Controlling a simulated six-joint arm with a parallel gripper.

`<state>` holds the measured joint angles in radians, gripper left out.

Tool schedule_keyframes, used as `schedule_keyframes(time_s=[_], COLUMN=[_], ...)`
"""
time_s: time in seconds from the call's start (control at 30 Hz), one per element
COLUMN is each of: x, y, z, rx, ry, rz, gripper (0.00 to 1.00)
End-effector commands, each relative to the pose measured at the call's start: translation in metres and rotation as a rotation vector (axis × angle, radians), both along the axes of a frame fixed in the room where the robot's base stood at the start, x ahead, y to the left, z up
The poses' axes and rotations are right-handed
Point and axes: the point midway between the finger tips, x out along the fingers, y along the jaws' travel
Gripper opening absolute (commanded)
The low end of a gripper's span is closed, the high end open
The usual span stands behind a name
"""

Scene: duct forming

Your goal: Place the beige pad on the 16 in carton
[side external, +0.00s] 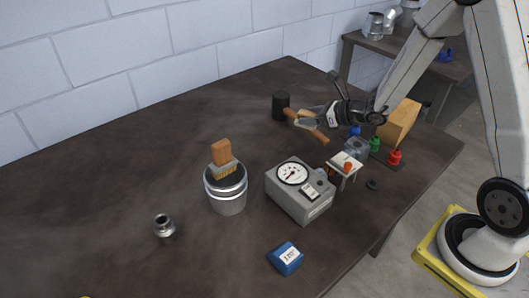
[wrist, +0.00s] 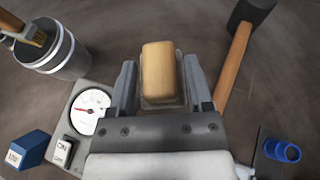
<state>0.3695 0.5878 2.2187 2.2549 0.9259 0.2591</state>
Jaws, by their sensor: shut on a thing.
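The beige pad (wrist: 158,68) is a rounded block with a greyish rim at its lower edge. My gripper (wrist: 158,88) is shut on it, with one finger at each side in the wrist view. In the side view my gripper (side external: 308,118) holds the pad above the dark table, over the mallet's handle. A tan box (side external: 400,122), which looks like the carton, stands at the table's right, behind the coloured pieces. Its size marking cannot be read, and it does not show in the wrist view.
A black-headed mallet (side external: 281,105) lies below my gripper. A grey dial gauge box (side external: 300,190), a bucket with a brush (side external: 226,190), a blue box (side external: 286,258) and a metal fitting (side external: 164,227) stand nearer. Red (side external: 395,157) and green pieces stand at the right. The left table is clear.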

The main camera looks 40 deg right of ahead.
Motion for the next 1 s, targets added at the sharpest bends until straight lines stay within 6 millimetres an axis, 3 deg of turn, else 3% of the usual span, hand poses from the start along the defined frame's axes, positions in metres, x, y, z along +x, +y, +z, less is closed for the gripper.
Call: schedule_keyframes(time_s=[0.03, 0.27, 0.6, 0.8, 1.0], x=[0.0, -0.008, -0.049, -0.079, -0.098], y=[-0.022, -0.107, -0.229, -0.282, -0.309], z=[0.002, 0.008, 0.017, 0.023, 0.025], rx=[0.0, 0.003, 0.012, 0.017, 0.021], ry=[-0.002, -0.005, -0.012, -0.017, -0.021], rz=[-0.05, -0.254, -0.552, -0.691, -0.762], gripper=[0.03, 0.03, 0.03, 0.03, 0.03])
